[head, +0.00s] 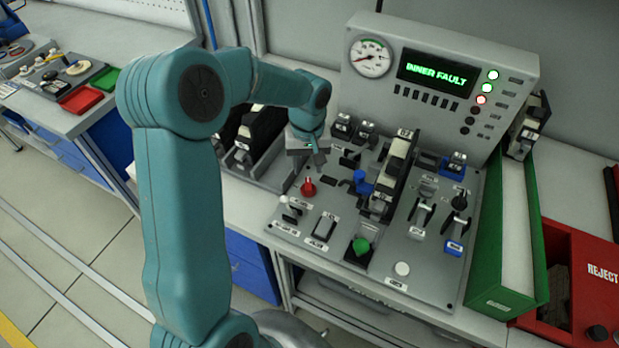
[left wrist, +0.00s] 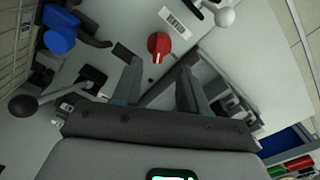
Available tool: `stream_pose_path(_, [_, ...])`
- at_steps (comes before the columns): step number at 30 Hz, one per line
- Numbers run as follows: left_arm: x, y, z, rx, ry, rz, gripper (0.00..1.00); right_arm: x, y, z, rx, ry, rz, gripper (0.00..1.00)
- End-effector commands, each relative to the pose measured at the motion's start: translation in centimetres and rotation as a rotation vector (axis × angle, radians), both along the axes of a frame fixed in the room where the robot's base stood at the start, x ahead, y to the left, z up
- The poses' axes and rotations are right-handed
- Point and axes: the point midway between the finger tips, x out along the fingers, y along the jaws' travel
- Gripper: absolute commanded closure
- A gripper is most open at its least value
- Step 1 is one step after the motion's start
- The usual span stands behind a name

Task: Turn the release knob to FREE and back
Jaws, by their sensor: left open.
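A red knob (head: 308,187) with a pale pointer mark stands on the left part of the grey control panel (head: 285,232). I cannot read a FREE marking beside it. The red knob also shows in the left wrist view (left wrist: 158,46), just beyond the fingertips. My left gripper (head: 318,160) is open and empty, above and slightly behind the knob, apart from it. In the left wrist view its two fingers (left wrist: 159,80) point toward the knob with a clear gap between them. My right gripper is not in view.
Levers, a green button (head: 361,246) and a white button (head: 402,269) crowd the panel. A green chute (head: 505,295) and a red REJECT bin (head: 590,262) are at right.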

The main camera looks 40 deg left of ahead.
Motion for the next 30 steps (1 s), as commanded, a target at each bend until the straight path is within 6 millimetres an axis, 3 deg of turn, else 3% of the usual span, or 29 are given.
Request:
stream_pose_path(3, [0.0,0.0,-2.8,-0.002,0.006,-0.001,0.57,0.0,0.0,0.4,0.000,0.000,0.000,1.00])
stream_pose_path(9, [0.2,0.0,-5.9,-0.002,0.003,-0.001,0.57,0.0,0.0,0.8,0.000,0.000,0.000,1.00])
stream_pose_path(15, [0.4,0.0,-7.1,0.000,0.000,-0.002,0.57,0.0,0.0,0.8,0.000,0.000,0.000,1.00])
stream_pose_path(22, [0.4,0.1,-7.1,-0.001,-0.001,-0.002,0.57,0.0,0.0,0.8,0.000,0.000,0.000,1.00])
stream_pose_path(26, [0.4,0.1,-7.1,-0.001,-0.001,-0.002,1.00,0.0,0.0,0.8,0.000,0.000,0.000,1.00])
stream_pose_path(30, [0.4,0.0,-7.1,-0.001,-0.001,-0.002,1.00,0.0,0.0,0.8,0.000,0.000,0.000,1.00])
